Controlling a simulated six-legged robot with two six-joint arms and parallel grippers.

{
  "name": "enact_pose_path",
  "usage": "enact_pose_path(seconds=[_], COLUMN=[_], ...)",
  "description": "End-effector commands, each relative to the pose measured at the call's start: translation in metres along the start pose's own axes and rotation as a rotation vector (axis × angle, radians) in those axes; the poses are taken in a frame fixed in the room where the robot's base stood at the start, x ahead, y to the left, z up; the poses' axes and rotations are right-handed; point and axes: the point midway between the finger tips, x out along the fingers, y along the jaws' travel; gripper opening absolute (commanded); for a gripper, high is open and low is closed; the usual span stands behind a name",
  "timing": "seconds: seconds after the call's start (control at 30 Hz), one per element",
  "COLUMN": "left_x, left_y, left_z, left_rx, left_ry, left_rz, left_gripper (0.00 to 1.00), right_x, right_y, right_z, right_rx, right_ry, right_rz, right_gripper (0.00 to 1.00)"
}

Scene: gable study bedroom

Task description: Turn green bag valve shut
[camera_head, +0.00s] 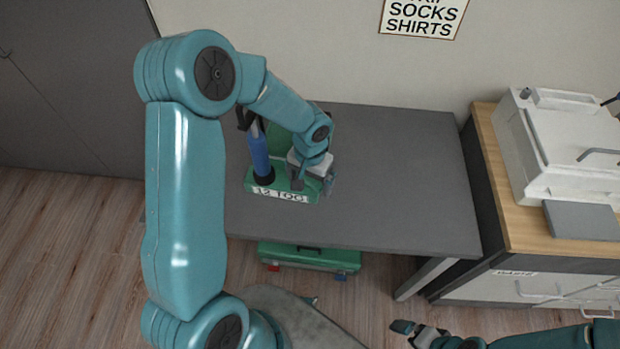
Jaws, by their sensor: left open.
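A green item labelled "12 TOG" (255,188) sits on the grey desk, seemingly the green bag or its stand. A blue cylinder (258,152) with black ends stands upright on its left part. My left gripper (312,183) points down over the right part of the green item, its fingers open. The gripper and forearm cover that part. I cannot make out the valve or whether the fingers touch anything. My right gripper (418,333) is low at the bottom edge, away from the desk; its jaw state is unclear.
The grey desk (410,180) is bare to the right. A green case (310,258) with red and blue parts lies beneath it. A wood-topped cabinet (498,170) with a white machine (565,140) stands at right. A sign (422,17) hangs on the wall.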

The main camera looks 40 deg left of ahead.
Motion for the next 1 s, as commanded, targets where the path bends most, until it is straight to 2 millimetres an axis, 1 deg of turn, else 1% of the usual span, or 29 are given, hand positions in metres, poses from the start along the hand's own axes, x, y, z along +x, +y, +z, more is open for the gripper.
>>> enact_pose_path(seconds=[0.07,0.1,0.17,0.2,0.23,0.27,0.47,0.63,0.77,1.0], left_x=[-0.0001,-0.0002,-0.0003,-0.0003,-0.0004,-0.0004,-0.0003,-0.0001,0.0003,0.0], left_y=[0.0001,0.0001,0.0001,0.0001,0.0001,0.0002,0.0001,0.0001,-0.0001,-0.0016], left_z=[0.0,0.0,0.0001,0.0001,0.0001,0.0002,0.0005,0.0019,0.0042,0.0097], left_rx=[0.0,0.0,0.0,0.0,0.0,0.0,0.007,0.052,0.125,0.33], left_ry=[0.0,0.0,0.0,0.0,0.0,0.0,-0.001,-0.001,-0.002,-0.002], left_rz=[0.0,0.0,0.0,0.0,0.0,0.0,0.0,0.0,-0.001,-0.001], left_gripper=[0.97,0.9,0.71,0.58,0.48,0.46,0.45,0.45,0.45,0.45], right_x=[0.0,0.0,0.0,0.0,0.0,0.0,0.0003,0.0018,0.0038,0.0071], right_y=[0.0,0.0,0.0,0.0,0.0,0.0,0.0001,0.0007,0.0014,0.0026], right_z=[-0.0001,-0.0001,-0.0001,-0.0001,-0.0001,-0.0001,-0.0001,-0.0001,-0.0001,-0.0002], right_rx=[0.0,0.0,0.0,0.0,0.0,0.0,0.0,0.0,0.0,0.0], right_ry=[0.0,0.0,0.0,0.0,0.0,0.0,0.0,0.0,0.0,0.0], right_rz=[0.0,0.0,0.0,0.0,0.0,0.0,0.0,0.0,0.0,0.0], right_gripper=[1.0,1.0,1.0,1.0,1.0,1.0,1.0,1.0,1.0,1.0])
